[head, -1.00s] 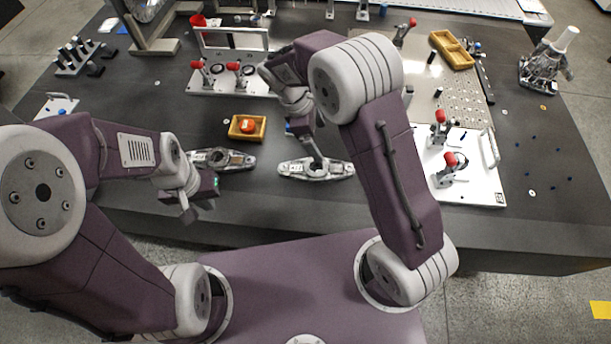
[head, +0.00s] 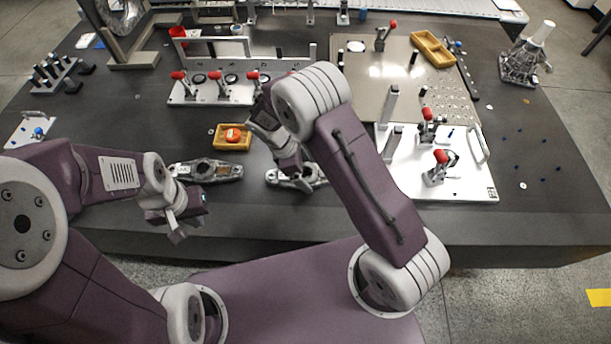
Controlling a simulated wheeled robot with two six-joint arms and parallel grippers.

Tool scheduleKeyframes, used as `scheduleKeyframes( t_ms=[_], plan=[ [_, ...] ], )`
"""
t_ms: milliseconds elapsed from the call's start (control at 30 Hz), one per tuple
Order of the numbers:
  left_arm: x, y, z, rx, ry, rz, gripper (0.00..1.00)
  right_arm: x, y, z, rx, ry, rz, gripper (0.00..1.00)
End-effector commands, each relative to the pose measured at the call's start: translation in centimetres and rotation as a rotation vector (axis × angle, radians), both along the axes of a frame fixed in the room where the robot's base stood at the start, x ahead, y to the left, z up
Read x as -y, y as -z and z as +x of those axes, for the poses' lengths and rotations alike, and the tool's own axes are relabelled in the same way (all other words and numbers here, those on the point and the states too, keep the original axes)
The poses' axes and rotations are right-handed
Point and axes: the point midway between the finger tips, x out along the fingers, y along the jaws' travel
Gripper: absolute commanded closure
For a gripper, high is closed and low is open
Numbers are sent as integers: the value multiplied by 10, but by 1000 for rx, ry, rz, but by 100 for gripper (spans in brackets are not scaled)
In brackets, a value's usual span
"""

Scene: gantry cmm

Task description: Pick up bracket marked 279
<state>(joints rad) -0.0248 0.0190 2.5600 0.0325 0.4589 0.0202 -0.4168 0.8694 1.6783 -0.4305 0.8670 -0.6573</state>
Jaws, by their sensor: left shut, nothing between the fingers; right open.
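Two grey metal brackets lie on the dark bench near its front edge. The left bracket (head: 222,172) is partly covered by my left arm's wrist. The right bracket (head: 278,180) lies beneath my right gripper (head: 299,176), which hides part of its middle. No number is legible on either bracket. My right gripper is open and low over the right bracket; its fingertips are mostly hidden, and I cannot tell whether they touch it. My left gripper (head: 179,229) is shut and empty, in front of the left bracket.
An orange tray (head: 217,144) with a red item stands behind the brackets. A red-handled clamp fixture (head: 185,97) is behind it. A white clamp plate (head: 466,189) lies to the right, with a perforated plate behind.

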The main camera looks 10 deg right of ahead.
Motion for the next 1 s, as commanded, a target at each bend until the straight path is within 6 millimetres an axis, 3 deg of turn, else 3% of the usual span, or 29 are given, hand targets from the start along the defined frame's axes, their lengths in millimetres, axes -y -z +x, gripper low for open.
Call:
scheduleKeyframes(
  t_ms=[267,600,867,1000],
  plan=[
    [0,0,0,0,0,0,100,2,5,-1,0,0,0,8],
    [0,1,0,0,0,0,100,2,5,-1,0,0,0,100],
    [0,0,0,0,0,0,100,2,3,0,1,0,0,100],
    [0,-3,0,0,0,0,100,2,-9,0,3,0,2,100]
  ],
)
